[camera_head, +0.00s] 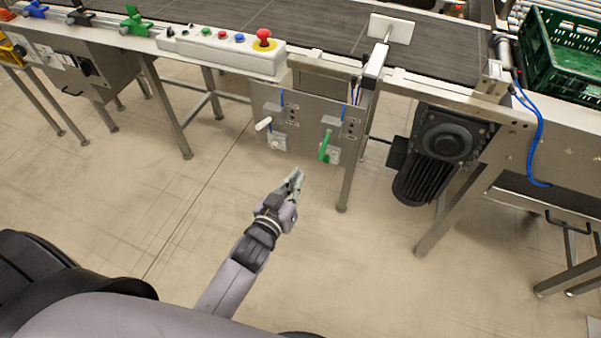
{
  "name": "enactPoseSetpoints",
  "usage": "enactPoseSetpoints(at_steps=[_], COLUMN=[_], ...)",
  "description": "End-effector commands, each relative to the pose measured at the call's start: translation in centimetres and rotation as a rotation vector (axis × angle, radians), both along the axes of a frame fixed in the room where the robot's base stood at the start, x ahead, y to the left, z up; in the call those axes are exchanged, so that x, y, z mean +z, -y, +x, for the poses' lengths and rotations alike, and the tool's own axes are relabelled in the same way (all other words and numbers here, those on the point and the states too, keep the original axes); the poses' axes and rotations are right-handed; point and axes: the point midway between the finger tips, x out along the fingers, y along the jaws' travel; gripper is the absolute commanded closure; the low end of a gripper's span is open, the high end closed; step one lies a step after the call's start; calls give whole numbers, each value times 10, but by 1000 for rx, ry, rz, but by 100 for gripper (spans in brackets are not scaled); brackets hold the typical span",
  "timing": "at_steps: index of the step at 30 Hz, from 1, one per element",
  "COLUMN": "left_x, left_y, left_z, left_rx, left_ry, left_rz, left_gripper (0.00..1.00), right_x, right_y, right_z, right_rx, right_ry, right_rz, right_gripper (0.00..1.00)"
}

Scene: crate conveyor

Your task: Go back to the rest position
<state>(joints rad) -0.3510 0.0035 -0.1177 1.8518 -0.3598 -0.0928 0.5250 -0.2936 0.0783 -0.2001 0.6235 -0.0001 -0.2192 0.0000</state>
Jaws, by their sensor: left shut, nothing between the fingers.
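My left gripper (294,181) is in the middle of the head view, at the end of my grey arm that comes up from the lower left. Its fingers are shut with nothing between them. It is in front of and below the panel (306,110) under the conveyor, apart from it in the picture. The panel carries a white-handled lever (263,124) on the left and a green-handled lever (325,145) on the right. My right gripper is not in view.
The conveyor (330,30) crosses the top, with a button box (221,49) bearing a red emergency knob (263,38). A black motor (437,151) hangs below at right. A green crate (566,57) is at upper right. The floor (350,265) around the gripper is clear.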

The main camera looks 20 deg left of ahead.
Motion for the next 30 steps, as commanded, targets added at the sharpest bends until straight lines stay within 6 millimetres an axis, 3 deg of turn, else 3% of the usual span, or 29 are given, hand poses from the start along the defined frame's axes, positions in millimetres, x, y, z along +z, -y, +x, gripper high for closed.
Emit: enactPoseSetpoints(at_steps=[9, 11, 13, 17, 20, 24, 26, 30], left_x=[-2, -13, -37, -114, -185, -274, -309, -376], left_y=[0, 1, 2, 4, 3, -4, -8, -23], left_z=[0, -2, -6, -27, -59, -119, -150, -232], left_rx=[0, -3, -9, -32, -58, -97, -115, -163], left_ry=[-5, -25, -73, -228, -381, -591, -683, -893], left_rz=[1, 6, 19, 63, 106, 170, 196, 256], left_gripper=[100, 100, 100, 100, 100, 100, 100, 100], right_x=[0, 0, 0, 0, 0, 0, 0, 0], right_y=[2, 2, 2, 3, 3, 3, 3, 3], right_z=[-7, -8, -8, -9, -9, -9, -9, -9], right_rx=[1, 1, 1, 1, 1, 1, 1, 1], right_ry=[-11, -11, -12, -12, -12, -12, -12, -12], right_rz=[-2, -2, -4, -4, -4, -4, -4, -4], right_gripper=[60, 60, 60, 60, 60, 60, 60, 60])
